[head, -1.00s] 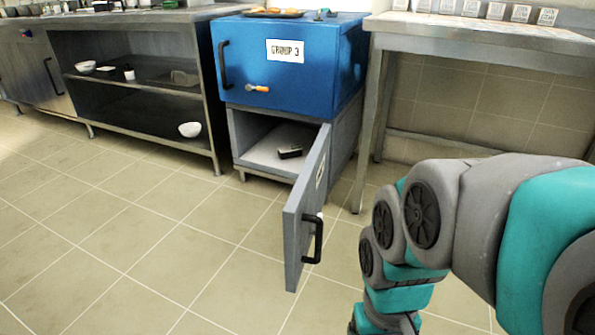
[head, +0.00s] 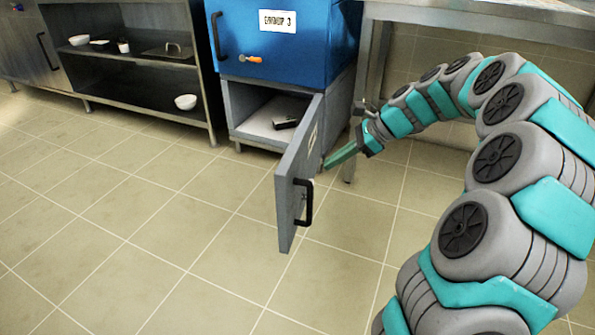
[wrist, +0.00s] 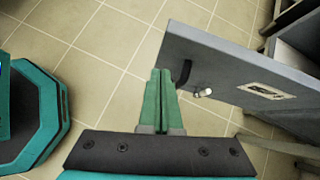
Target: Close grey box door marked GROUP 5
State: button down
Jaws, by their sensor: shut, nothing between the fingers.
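The grey box (head: 240,104) stands on short legs under the blue box. Its grey door (head: 288,190) is swung wide open toward me, with a black handle (head: 304,203) near its free edge. In the wrist view the door (wrist: 222,62) shows its outer face with a label plate too small to read. My gripper (head: 329,163) is shut and empty, on the right, outer side of the door. In the wrist view the green fingers (wrist: 160,75) lie together just left of the handle and the door's free end; I cannot tell whether they touch it.
A black item (head: 285,123) lies inside the grey box. The blue box (head: 285,45) marked GROUP 3 sits above it. A steel table (head: 480,15) stands at the right, an open shelf (head: 130,80) at the left. The floor before the door is clear.

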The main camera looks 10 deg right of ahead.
jog(key=w+d+f+m+t, duration=0.1)
jog(key=w+d+m, duration=0.2)
jog(key=d, duration=0.1)
jog(key=b, duration=0.3)
send_near(292, 175)
jog(key=x, duration=0.4)
jog(key=shift+s+a+f, duration=0.15)
jog(key=shift+f, duration=0.35)
jog(key=shift+w+a+r, duration=0.1)
jog(key=shift+w+a, duration=0.15)
jog(key=shift+a, duration=0.3)
